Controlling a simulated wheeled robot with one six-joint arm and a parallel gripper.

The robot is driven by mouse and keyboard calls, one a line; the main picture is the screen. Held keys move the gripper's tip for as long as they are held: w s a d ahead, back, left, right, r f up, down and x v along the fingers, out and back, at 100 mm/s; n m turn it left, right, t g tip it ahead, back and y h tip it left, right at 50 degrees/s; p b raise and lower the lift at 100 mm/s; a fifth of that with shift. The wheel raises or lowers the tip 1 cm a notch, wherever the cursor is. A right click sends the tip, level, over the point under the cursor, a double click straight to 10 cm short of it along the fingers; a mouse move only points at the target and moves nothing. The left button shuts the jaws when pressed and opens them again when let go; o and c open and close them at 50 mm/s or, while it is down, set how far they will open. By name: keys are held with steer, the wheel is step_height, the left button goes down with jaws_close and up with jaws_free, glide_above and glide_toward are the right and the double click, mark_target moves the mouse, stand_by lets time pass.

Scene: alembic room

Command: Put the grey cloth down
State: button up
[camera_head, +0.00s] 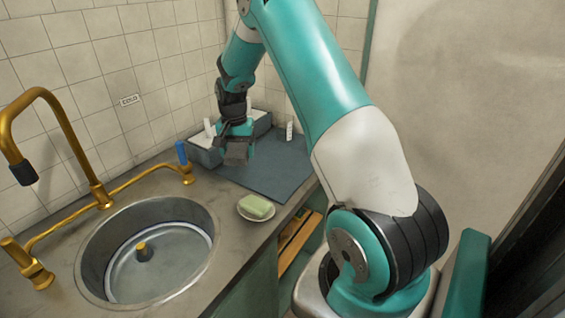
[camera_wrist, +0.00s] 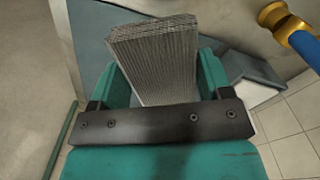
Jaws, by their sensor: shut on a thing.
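The grey cloth (camera_wrist: 155,62) is a folded, ribbed grey piece between the two teal fingers of my gripper (camera_wrist: 160,88) in the wrist view. My gripper is shut on it. In the head view the grey cloth (camera_head: 237,152) hangs below my gripper (camera_head: 237,138), over or close to the dark blue-grey mat on the counter. I cannot tell whether the cloth touches the mat.
The mat (camera_head: 275,172) has bare room at its front and right. A grey bin (camera_head: 203,152) with white items stands behind the gripper. A green soap on a dish (camera_head: 256,207), a sink (camera_head: 150,270) and a brass faucet (camera_head: 97,192) with a blue handle (camera_head: 181,152) are nearer.

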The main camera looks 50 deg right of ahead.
mark_target(269, 173)
steer(key=s+d+r+m, duration=0.2)
steer(key=d+r+m, duration=0.5)
steer(key=d, duration=0.4)
steer(key=shift+n, duration=0.6)
steer(key=f+p, duration=0.1)
steer(key=f, duration=0.5)
steer(key=f+p, duration=0.1)
steer(key=f, duration=0.5)
steer(key=f+p, duration=0.1)
steer(key=f, duration=0.5)
steer(key=shift+w+d+f, duration=0.15)
steer(key=shift+w+d, duration=0.05)
steer(key=shift+w, duration=0.05)
steer(key=shift+f, duration=0.25)
